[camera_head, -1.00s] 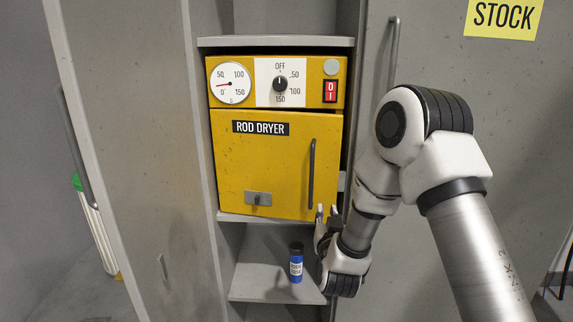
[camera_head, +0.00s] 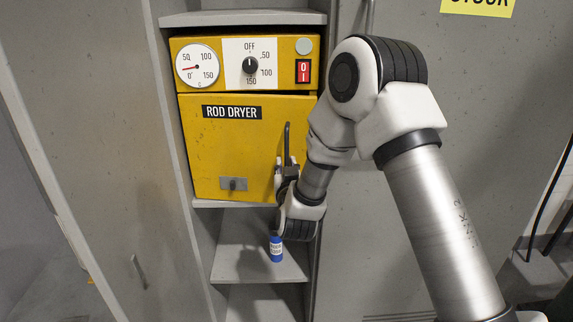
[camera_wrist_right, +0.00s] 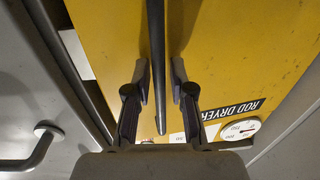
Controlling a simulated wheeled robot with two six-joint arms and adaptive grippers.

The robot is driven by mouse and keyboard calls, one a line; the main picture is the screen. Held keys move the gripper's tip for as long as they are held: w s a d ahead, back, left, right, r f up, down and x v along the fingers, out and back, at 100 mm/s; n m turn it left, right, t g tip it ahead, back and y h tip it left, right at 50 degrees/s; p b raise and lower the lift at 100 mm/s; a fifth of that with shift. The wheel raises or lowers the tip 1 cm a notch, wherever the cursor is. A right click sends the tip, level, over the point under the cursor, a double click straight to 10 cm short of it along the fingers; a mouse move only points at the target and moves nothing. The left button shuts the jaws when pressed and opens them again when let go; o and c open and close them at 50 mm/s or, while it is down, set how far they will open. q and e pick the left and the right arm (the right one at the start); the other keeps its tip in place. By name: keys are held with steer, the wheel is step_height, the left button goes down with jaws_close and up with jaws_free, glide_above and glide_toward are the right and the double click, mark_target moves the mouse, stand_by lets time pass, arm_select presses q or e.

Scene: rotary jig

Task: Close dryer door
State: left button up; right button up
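The yellow rod dryer (camera_head: 296,80) sits on a shelf in a grey cabinet. Its yellow door (camera_head: 225,145), labelled ROD DRYER, fills the lower front; I cannot tell whether it is fully flush. A dark vertical bar handle (camera_head: 287,135) is near the door's right edge, its lower part hidden by my right gripper (camera_head: 286,172). In the right wrist view, the fingers of that gripper (camera_wrist_right: 161,82) are apart, one on each side of the handle (camera_wrist_right: 157,50), with gaps visible. A small grey latch (camera_head: 233,184) is low on the door. My left gripper is out of view.
A blue bottle (camera_head: 276,249) stands on the shelf below (camera_head: 235,262), partly hidden by my right wrist. An open grey cabinet door (camera_head: 85,130) is at the left. A grey cabinet front (camera_head: 500,130) is behind my right arm.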

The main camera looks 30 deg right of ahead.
steer(key=shift+w+f, duration=0.1)
jaws_close()
steer(key=w+d, duration=0.2)
steer(key=d, duration=0.1)
steer(key=shift+w, duration=0.4)
jaws_free()
steer(key=shift+r, duration=0.2)
steer(key=shift+d+f, duration=0.1)
steer(key=v, duration=1.2)
